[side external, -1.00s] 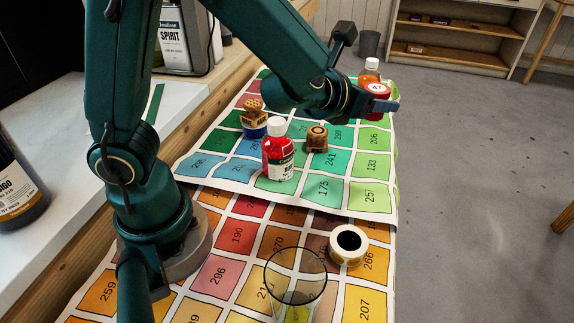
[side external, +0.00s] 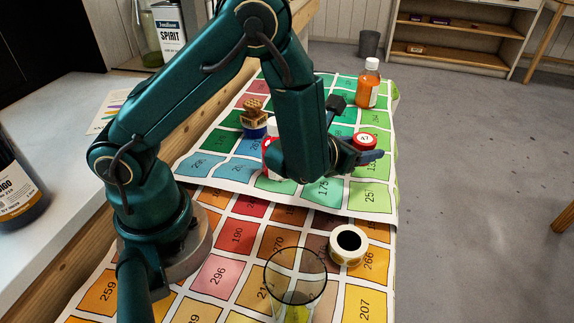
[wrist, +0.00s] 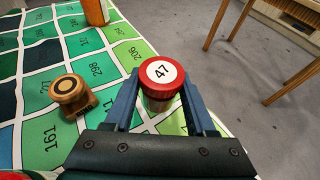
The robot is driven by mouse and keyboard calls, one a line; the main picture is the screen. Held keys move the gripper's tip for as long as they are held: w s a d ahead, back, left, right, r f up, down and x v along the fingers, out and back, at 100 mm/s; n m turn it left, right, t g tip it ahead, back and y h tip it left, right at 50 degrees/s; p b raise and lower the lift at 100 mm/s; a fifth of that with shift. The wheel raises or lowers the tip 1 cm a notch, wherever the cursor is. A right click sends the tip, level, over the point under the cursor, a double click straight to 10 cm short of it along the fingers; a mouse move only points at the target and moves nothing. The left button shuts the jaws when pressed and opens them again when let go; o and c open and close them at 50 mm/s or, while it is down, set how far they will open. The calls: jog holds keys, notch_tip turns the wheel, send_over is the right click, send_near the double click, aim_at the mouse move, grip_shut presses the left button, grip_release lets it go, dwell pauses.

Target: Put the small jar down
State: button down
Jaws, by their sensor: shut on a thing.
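The small jar has a red lid marked 47; it shows in the side view (side external: 365,139) and in the wrist view (wrist: 161,73). My gripper (side external: 370,156) is shut on the jar, with one blue finger on each side of it below the lid in the wrist view (wrist: 159,98). The jar looks upright over the green squares near the right edge of the colour chart (side external: 372,197). The fingers hide its lower part in the side view, and I cannot tell whether its base touches the chart.
An orange bottle (side external: 367,85) stands farther back. A wooden knob (wrist: 69,92) is left of my gripper in the wrist view. A red bottle (side external: 268,150) is partly behind my arm. A tape roll (side external: 348,244) and a clear glass (side external: 296,285) stand nearer the camera.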

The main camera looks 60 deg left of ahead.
aim_at(356, 178)
jog(key=shift+f, duration=2.2)
jog(key=shift+f, duration=0.1)
jog(key=shift+c, duration=1.1)
grip_release()
jog(key=shift+s, duration=0.15)
jog(key=v, duration=0.7)
jog(key=shift+s+d, duration=0.1)
jog(key=shift+s, duration=0.05)
